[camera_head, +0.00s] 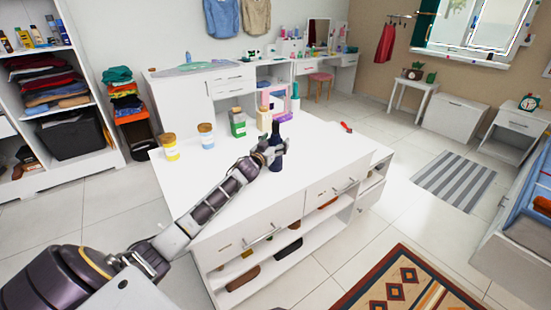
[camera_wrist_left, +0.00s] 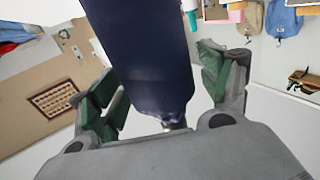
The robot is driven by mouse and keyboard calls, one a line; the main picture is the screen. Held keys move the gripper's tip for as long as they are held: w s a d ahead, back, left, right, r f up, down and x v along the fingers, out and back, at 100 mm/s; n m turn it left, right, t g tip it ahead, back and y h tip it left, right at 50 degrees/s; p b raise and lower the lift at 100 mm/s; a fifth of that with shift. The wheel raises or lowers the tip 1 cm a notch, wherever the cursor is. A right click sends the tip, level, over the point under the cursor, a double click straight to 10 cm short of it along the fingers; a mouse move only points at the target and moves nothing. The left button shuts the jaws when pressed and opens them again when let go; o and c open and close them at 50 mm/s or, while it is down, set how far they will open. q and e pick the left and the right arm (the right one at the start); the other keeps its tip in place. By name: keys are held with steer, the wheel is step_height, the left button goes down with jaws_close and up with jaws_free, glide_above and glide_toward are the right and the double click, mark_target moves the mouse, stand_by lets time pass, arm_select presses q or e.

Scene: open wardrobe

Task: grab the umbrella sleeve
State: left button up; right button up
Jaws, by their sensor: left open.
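The umbrella sleeve (camera_head: 276,158) is a dark navy, narrow upright shape on the white island top in the head view. In the left wrist view the navy sleeve (camera_wrist_left: 145,45) passes between the two green-padded fingers of my left gripper (camera_wrist_left: 158,78). The fingers are open, with a visible gap on the right side of the sleeve. Whether the left finger touches it I cannot tell. My right gripper is not in view.
On the island (camera_head: 330,160) stand a yellow-labelled jar (camera_head: 169,147), a blue-labelled jar (camera_head: 207,136), a green-labelled bottle (camera_head: 238,122) and a pink-framed item (camera_head: 278,101). A red-handled item (camera_head: 346,127) lies at the right. The island's right side is mostly clear.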

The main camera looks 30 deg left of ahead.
mark_target(276, 121)
arm_select(q)
steer(key=c, duration=1.4)
steer(key=shift+r, duration=0.65)
step_height(276, 121, up, 8)
steer(key=shift+f+p, duration=0.25)
steer(key=shift+p, duration=0.6)
steer(key=shift+r, duration=0.7)
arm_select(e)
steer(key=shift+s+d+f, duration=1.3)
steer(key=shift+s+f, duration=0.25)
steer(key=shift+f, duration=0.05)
